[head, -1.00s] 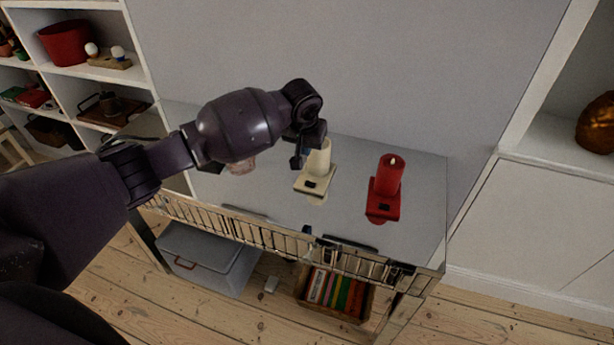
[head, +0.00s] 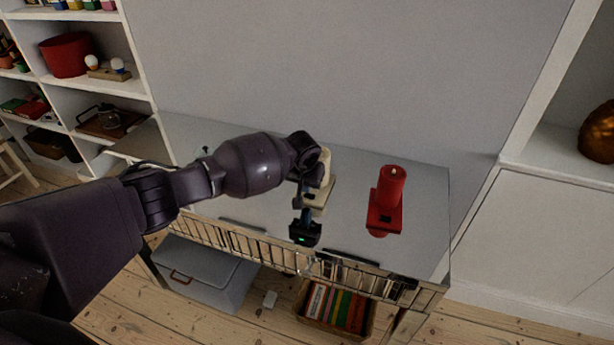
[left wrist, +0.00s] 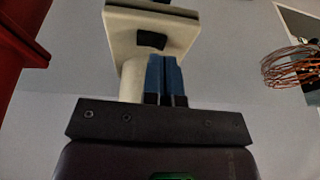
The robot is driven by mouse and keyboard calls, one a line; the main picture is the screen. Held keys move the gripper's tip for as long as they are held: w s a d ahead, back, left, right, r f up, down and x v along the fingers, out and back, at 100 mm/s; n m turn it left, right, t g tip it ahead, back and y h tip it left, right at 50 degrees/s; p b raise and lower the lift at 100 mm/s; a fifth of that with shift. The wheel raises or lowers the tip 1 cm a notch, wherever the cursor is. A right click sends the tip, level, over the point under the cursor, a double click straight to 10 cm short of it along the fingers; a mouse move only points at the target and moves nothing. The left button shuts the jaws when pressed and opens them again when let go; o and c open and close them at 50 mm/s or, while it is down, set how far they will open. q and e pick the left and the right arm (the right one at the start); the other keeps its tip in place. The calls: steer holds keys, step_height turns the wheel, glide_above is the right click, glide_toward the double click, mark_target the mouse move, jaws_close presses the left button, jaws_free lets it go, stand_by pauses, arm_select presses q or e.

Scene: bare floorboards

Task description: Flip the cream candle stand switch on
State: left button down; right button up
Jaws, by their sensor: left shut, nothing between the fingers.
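The cream candle stand (head: 323,192) is on the grey tabletop, partly hidden behind my left arm in the head view. In the left wrist view the cream stand (left wrist: 125,28) shows its square plate with a dark switch (left wrist: 151,40) on it. I cannot tell the switch's position. My left gripper (head: 307,212) is shut and empty, in front of the stand. In the left wrist view its blue fingertips (left wrist: 166,58) appear close to the switch, slightly below and right of it; I cannot tell whether they touch. My right gripper is not in view.
A red candle stand (head: 385,218) with a red candle stands to the right. A copper wire object (left wrist: 290,62) shows in the left wrist view. The tabletop (head: 425,195) is clear at the far right. A wall (head: 340,70) rises behind it.

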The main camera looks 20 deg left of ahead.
arm_select(q)
steer(key=shift+f, duration=0.65)
steer(key=shift+a+f, duration=0.1)
steer(key=shift+a+f+h, duration=0.1)
steer(key=shift+f+h, duration=0.2)
steer(key=shift+f, duration=0.05)
steer(key=shift+r, duration=0.1)
steer(key=shift+d+r, duration=0.1)
steer(key=shift+d, duration=0.25)
steer(key=shift+d+r+p, duration=0.15)
steer(key=shift+d+p, duration=0.15)
steer(key=shift+d, duration=0.2)
steer(key=shift+a+r+p, duration=0.1)
steer(key=shift+r+p, duration=0.25)
steer(key=shift+r, duration=0.15)
steer(key=r+p, duration=0.3)
steer(key=shift+a+r, duration=0.1)
steer(key=shift+a, duration=0.1)
steer(key=a+p+v, duration=0.1)
steer(key=v, duration=0.8)
steer(key=shift+a+r, duration=0.3)
steer(key=shift+a, duration=0.1)
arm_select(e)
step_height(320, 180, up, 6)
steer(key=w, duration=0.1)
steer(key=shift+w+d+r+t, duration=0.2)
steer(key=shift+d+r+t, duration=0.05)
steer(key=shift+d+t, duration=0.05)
